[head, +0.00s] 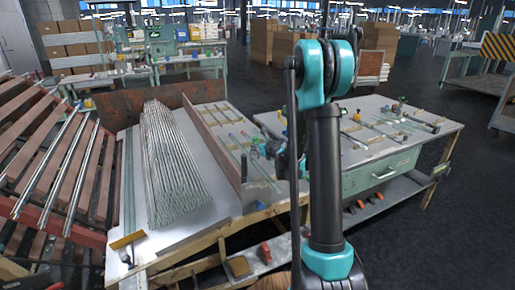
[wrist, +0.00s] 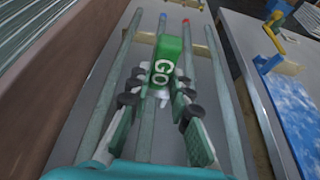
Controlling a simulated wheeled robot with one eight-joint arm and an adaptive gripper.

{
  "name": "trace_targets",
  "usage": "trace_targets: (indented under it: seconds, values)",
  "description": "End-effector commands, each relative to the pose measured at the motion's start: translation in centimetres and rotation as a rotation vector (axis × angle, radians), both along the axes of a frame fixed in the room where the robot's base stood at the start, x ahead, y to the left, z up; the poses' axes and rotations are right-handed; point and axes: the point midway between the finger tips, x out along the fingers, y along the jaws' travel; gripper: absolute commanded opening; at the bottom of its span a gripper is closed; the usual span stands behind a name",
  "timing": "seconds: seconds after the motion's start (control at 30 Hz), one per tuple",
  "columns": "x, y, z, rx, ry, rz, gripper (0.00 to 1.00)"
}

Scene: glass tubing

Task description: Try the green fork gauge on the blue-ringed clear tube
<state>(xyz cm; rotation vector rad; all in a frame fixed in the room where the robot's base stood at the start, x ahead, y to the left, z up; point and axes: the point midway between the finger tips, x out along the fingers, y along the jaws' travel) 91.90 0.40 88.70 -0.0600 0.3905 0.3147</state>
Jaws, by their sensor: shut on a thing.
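My gripper (wrist: 162,82) is shut on the green fork gauge (wrist: 168,48), a green block marked GO in white, with a white part below the lettering. In the wrist view the gauge sits over the middle of a row of clear tubes. In the head view my arm hides most of the gripper area.
A brown board (wrist: 75,60) walls the left side. A bundle of glass rods (head: 172,165) lies beyond it. A second bench (head: 385,165) stands right.

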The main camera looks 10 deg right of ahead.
Motion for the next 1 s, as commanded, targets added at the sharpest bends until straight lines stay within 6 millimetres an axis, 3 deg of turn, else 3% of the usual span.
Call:
trace_targets:
  seconds: [1.0]
  values:
    - [0.01,0.00,-0.74,0.000,0.000,0.000,0.00]
